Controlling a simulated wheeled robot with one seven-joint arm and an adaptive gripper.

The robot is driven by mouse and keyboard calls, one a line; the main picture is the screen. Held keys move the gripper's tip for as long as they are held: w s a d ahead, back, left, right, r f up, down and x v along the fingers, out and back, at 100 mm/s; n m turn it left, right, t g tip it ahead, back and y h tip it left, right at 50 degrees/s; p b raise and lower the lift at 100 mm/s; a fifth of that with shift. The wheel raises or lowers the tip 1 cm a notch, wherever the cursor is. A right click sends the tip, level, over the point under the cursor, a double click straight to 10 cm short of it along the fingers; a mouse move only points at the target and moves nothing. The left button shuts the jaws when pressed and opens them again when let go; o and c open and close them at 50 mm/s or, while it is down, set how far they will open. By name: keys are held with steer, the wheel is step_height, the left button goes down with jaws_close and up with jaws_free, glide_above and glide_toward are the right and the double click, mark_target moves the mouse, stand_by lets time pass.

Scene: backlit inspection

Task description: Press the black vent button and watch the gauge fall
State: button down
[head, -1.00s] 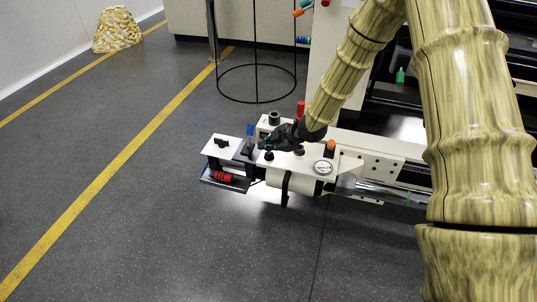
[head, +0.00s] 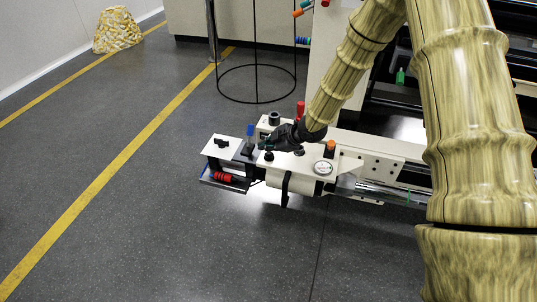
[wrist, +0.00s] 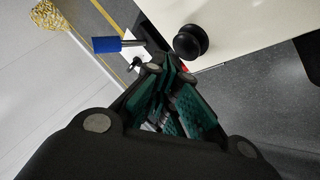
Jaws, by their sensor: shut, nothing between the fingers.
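A black mushroom-shaped button (head: 269,156) stands on the cream panel of the bench unit, and a black knob of that shape (wrist: 190,42) shows large in the wrist view. I take them for the same one. My gripper (head: 264,144) is shut and empty, its fingertips just behind the button in the head view. In the wrist view the closed fingers (wrist: 168,72) are beside the knob, and I see no contact. The round white gauge (head: 323,167) faces up further right on the panel; its needle is too small to read.
A blue-handled lever (head: 250,131) stands left of my gripper. An orange knob (head: 331,145), a red cylinder (head: 300,109) and a black cylinder (head: 274,118) stand around the panel. A black wire stand (head: 256,97) is behind. The floor in front is clear.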

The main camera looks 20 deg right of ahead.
mark_target(267, 156)
steer(key=shift+f, duration=0.2)
steer(key=shift+f, duration=0.25)
steer(key=shift+f, duration=0.35)
stand_by(0.9)
steer(key=shift+r, duration=0.1)
steer(key=shift+s+r+p, duration=0.1)
steer(key=shift+r+p, duration=0.6)
steer(key=shift+p, duration=0.1)
step_height(267, 156, up, 5)
steer(key=p, duration=0.4)
stand_by(0.3)
stand_by(0.6)
